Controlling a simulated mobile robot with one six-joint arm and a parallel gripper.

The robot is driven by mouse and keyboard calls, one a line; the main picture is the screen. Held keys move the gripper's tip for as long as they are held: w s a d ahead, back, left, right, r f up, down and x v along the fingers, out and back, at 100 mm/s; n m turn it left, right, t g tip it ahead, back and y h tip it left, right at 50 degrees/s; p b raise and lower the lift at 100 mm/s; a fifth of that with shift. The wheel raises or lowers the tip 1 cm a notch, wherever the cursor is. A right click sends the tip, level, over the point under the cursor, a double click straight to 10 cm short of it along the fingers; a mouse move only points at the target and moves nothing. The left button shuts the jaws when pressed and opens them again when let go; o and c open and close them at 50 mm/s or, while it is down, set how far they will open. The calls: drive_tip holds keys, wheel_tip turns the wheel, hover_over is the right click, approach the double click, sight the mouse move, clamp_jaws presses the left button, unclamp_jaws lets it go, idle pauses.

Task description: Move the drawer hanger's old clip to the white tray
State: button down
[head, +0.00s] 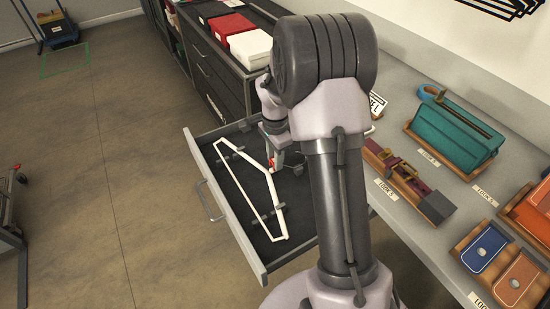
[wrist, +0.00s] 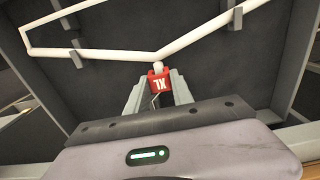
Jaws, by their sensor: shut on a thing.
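A white hanger (head: 245,190) lies in the open drawer (head: 262,270), resting on dark grey supports; it crosses the top of the wrist view (wrist: 120,52). A small red clip marked "XL" (wrist: 160,82) is between the fingertips of my gripper (wrist: 158,92), which is shut on it. The clip sits just below the hanger's bend in that view; I cannot tell whether it is still joined to the hanger.
A white box-like thing (head: 250,46) and red ones (head: 231,25) lie on the dark cabinet top (head: 205,12).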

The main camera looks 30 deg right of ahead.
wheel_tip(320, 180, up, 7)
drive_tip(key=p, duration=0.4)
drive_tip(key=shift+f, duration=0.3)
drive_tip(key=shift+a, duration=0.1)
